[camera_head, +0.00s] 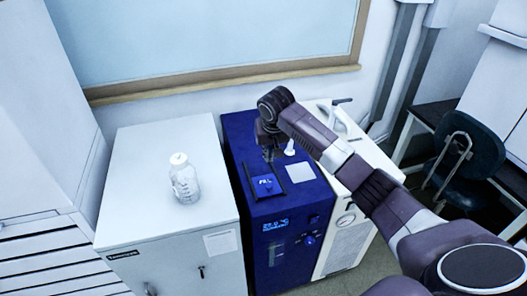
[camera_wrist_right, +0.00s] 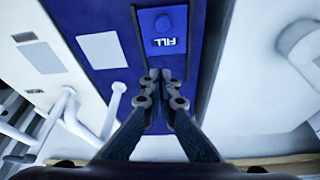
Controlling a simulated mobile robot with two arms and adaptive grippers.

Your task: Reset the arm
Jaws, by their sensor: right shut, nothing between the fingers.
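My right arm (camera_head: 370,180) reaches in from the right of the head view, over the blue and white machine. My right gripper (camera_head: 268,153) points down just behind the blue FILL cover (camera_head: 265,185) on the machine's blue top. In the right wrist view the gripper (camera_wrist_right: 160,74) has its two fingertips together with nothing between them, and the FILL cover (camera_wrist_right: 163,28) lies just beyond them. From these views I cannot tell the exact gap between fingertips and machine top. My left gripper is not in view.
A clear bottle with a white cap (camera_head: 184,180) stands on the white cabinet (camera_head: 135,205) left of the machine. White pipe fittings (camera_head: 332,118) rise from the machine's rear. The machine's front panel (camera_head: 290,240) has a lit display. A dark chair (camera_head: 470,145) stands at right.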

